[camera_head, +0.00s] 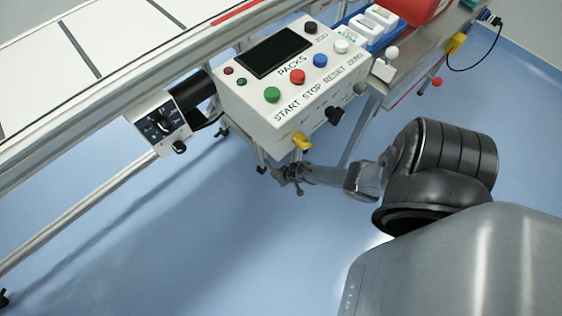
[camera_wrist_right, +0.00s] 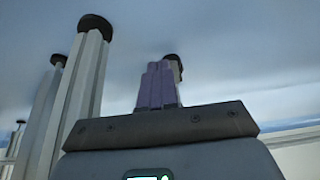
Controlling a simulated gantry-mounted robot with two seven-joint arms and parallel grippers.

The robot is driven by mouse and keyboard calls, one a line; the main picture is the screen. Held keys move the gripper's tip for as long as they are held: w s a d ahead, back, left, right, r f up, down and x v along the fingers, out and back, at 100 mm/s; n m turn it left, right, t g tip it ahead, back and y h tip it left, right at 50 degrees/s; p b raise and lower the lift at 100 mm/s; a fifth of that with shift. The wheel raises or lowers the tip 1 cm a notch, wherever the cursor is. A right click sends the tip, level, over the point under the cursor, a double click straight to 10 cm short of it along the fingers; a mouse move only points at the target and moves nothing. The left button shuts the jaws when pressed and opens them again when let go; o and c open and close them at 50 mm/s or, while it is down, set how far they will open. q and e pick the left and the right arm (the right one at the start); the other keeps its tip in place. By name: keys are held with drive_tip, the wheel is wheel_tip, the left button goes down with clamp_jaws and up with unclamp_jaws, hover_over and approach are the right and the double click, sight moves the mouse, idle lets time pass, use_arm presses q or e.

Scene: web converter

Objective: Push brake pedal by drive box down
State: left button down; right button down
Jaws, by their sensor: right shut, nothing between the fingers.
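The drive box (camera_head: 158,125), a small grey box with a black dial, hangs under the conveyor's near rail at the left of the head view. A small black knob-like part (camera_head: 179,147) sticks out at its lower edge. I cannot pick out a brake pedal for certain in either view. My right gripper (camera_head: 285,178) is below the white control box, to the right of and lower than the drive box. Its purple fingers (camera_wrist_right: 158,85) are shut and empty in the right wrist view. My left gripper is not in view.
The white control box (camera_head: 250,105) carries coloured buttons, with a yellow part (camera_head: 302,141) and a black knob (camera_head: 335,115) at its near edge. Metal legs with black feet (camera_wrist_right: 95,24) stand close to the fingers. The blue floor (camera_head: 200,230) at the left front is open.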

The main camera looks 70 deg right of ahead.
drive_tip(key=s+a+r+p, duration=0.4)
drive_tip(key=s+r+p, duration=0.3)
drive_tip(key=shift+s+p, duration=0.35)
drive_tip(key=shift+p, duration=0.05)
